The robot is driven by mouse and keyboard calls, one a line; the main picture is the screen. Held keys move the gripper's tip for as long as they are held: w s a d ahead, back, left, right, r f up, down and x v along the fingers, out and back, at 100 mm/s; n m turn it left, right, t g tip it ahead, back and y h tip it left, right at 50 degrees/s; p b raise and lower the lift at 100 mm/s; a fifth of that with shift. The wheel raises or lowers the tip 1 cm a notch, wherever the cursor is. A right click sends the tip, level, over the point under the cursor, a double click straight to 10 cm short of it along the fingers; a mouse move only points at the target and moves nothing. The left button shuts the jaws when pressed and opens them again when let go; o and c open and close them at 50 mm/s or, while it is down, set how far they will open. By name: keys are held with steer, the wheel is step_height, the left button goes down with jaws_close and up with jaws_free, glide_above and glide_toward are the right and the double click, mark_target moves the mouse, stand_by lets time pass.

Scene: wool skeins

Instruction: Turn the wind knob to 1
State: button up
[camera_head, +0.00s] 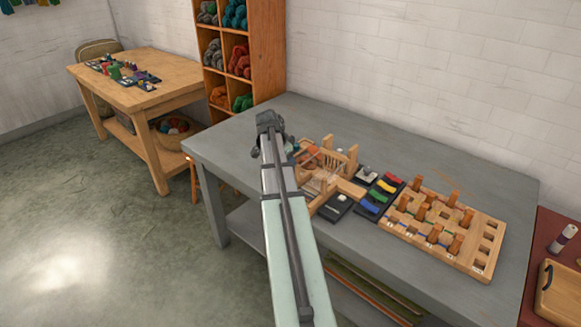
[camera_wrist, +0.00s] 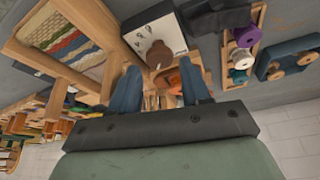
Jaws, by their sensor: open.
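A brown knob (camera_wrist: 159,56) stands on a white dial plate (camera_wrist: 148,32) with small dark marks in the wrist view. I cannot read which mark the knob points at. My gripper (camera_wrist: 161,68) is open, its two blue-grey fingers spread on either side of the view. The knob shows between the fingertips; I cannot tell whether they touch it. In the head view my gripper (camera_head: 270,120) is over the left part of the grey table (camera_head: 240,150), and the knob is not visible there.
A wooden loom with woven cloth (camera_wrist: 62,38) lies close left of the dial in the wrist view. Purple, teal and white spools (camera_wrist: 242,58) stand to the right. In the head view, a wooden peg board (camera_head: 485,235) and coloured switches (camera_head: 383,190) lie further right.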

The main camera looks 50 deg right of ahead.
steer(key=shift+x, duration=1.45)
